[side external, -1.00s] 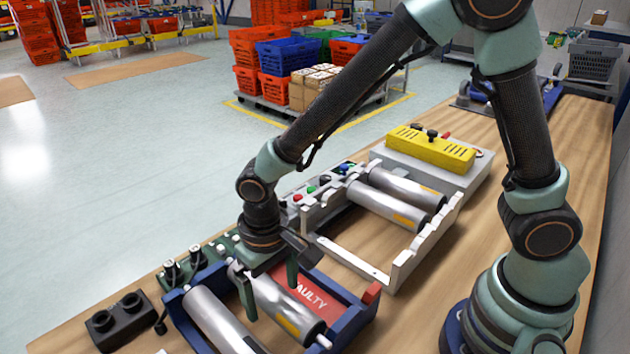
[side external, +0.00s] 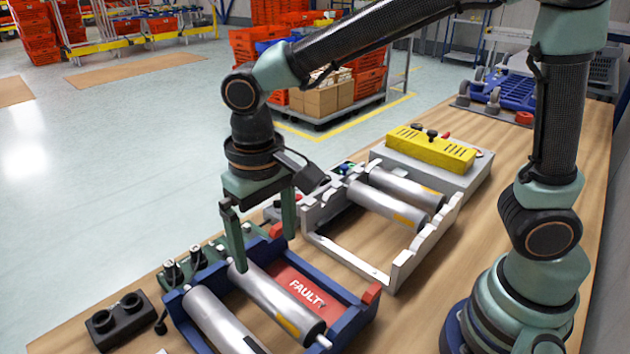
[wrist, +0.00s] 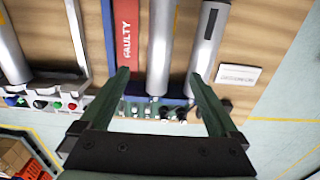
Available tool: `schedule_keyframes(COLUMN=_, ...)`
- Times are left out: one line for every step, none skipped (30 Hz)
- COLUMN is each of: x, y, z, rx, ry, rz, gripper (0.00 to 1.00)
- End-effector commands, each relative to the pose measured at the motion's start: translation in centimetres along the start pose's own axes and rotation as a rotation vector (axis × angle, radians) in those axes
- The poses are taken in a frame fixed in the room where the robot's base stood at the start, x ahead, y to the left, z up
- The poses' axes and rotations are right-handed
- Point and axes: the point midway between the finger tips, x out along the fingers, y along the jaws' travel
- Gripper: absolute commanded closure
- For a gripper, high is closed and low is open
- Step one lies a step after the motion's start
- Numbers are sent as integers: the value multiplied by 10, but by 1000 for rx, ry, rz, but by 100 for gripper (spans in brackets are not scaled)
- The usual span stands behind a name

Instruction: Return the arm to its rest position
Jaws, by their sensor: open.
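My gripper (side external: 262,230) is open and empty. In the side view it hangs, fingers down, above the far end of the blue tray. In the wrist view my gripper (wrist: 160,85) has its two green fingers spread wide, with nothing held between them. The blue tray (side external: 352,322) with the red FAULTY panel (side external: 300,287) holds two metal rollers. One roller (side external: 283,308) lies beside the panel and the other roller (side external: 222,322) lies to its left.
A pale rack (side external: 345,258) with two more rollers stands to the right. A yellow box (side external: 430,149) sits behind it. A black two-hole block (side external: 115,318) is at the front left. A blue trolley (side external: 505,90) stands at the back right. The air above the bench is free.

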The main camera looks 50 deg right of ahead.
Motion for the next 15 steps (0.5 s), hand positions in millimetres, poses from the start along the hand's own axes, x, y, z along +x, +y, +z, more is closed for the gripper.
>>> schedule_keyframes(x=0, y=0, z=0, rx=0, ry=0, rz=0, gripper=3)
schedule_keyframes(x=0, y=0, z=0, rx=0, ry=0, rz=0, gripper=3)
schedule_keyframes(x=0, y=0, z=0, rx=0, ry=1, rz=-1, gripper=3)
schedule_keyframes(x=-1, y=1, z=0, rx=1, ry=3, rz=-2, gripper=3)
schedule_keyframes(x=-2, y=3, z=-1, rx=1, ry=7, rz=-4, gripper=3)
schedule_keyframes(x=-4, y=6, z=-2, rx=2, ry=15, rz=-9, gripper=3)
schedule_keyframes(x=-7, y=11, z=-2, rx=3, ry=22, rz=-13, gripper=3)
schedule_keyframes(x=-10, y=16, z=-4, rx=5, ry=33, rz=-19, gripper=3)
schedule_keyframes(x=-16, y=25, z=-5, rx=6, ry=51, rz=-28, gripper=3)
schedule_keyframes(x=-20, y=33, z=-6, rx=8, ry=67, rz=-35, gripper=3)
schedule_keyframes(x=-24, y=42, z=-6, rx=9, ry=85, rz=-43, gripper=3)
schedule_keyframes(x=-31, y=55, z=-6, rx=10, ry=113, rz=-52, gripper=3)
schedule_keyframes(x=-36, y=65, z=-6, rx=11, ry=136, rz=-58, gripper=3)
schedule_keyframes(x=-40, y=75, z=-6, rx=11, ry=159, rz=-63, gripper=3)
schedule_keyframes(x=-45, y=88, z=-5, rx=11, ry=189, rz=-67, gripper=3)
